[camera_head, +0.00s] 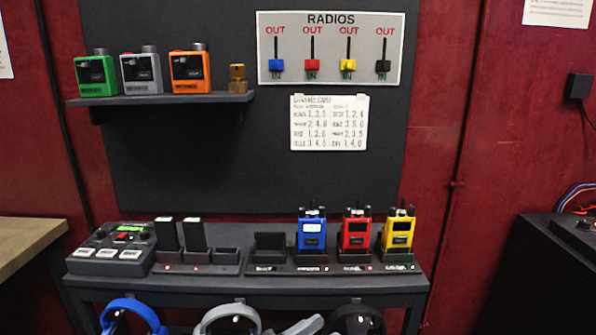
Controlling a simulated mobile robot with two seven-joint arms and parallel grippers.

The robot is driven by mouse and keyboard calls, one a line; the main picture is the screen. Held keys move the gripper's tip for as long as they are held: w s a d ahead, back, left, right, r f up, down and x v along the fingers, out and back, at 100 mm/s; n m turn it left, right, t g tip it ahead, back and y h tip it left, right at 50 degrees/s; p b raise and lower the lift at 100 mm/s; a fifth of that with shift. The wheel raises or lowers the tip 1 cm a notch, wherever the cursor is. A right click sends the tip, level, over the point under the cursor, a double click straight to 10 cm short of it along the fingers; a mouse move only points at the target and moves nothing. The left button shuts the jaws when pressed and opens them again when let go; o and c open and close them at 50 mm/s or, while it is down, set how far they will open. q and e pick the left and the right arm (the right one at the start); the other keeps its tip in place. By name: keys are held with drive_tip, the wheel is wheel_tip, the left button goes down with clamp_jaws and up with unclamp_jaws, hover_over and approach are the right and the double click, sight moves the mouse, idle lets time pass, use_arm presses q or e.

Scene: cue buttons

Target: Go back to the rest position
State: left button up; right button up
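Neither of my grippers shows in the head view. A blue radio (312,233), a red radio (356,232) and a yellow radio (398,232) stand upright in chargers on the dark table (250,286). The charger (269,246) to their left is empty. The RADIOS board (330,48) on the wall has blue (276,65), red (312,65), yellow (348,65) and black (383,66) sliders, all down near IN.
A control box (112,252) and a battery charger (196,264) with two black batteries stand at the table's left. A shelf (160,99) holds green, grey and orange boxes and a brass piece. Headsets hang below the table's front edge. A wooden surface (28,245) is at left.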

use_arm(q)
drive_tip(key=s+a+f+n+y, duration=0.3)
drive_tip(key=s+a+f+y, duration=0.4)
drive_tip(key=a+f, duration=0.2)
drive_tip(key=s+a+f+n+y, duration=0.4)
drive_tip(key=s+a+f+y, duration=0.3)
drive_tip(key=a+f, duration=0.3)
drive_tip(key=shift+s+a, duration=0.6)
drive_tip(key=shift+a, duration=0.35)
